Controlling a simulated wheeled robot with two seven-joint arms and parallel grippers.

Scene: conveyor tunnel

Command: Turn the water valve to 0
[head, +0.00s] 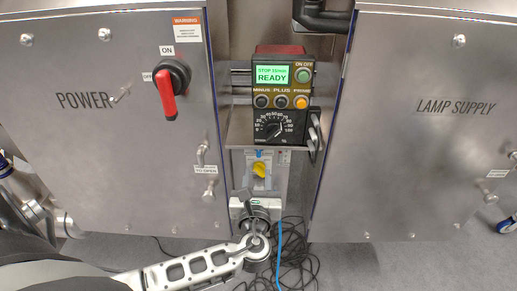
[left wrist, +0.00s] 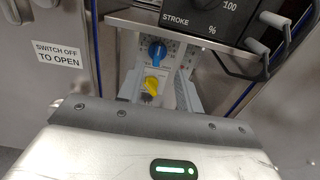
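Two small knobs, one blue and one yellow, sit on a pale panel (head: 259,182) under the dosing unit. The blue knob (left wrist: 157,52) is the upper one and the yellow knob (left wrist: 151,87) is below it. The head view shows the yellow knob (head: 259,170) clearly, with only a bit of blue above. No readable label tells which is the water valve, and the scale marks are too small to read. My left gripper (head: 258,200) is just below the panel. In the left wrist view its pale fingers (left wrist: 159,84) stand apart, either side of the yellow knob; contact cannot be told. My right gripper is out of view.
The dosing unit (head: 281,92) with a READY screen stands on a metal shelf above the knobs. Steel cabinets marked POWER (head: 85,125) and LAMP SUPPLY (head: 430,150) flank the narrow gap. A red-handled switch (head: 168,95) is on the left door. Black cables (head: 298,265) lie on the floor.

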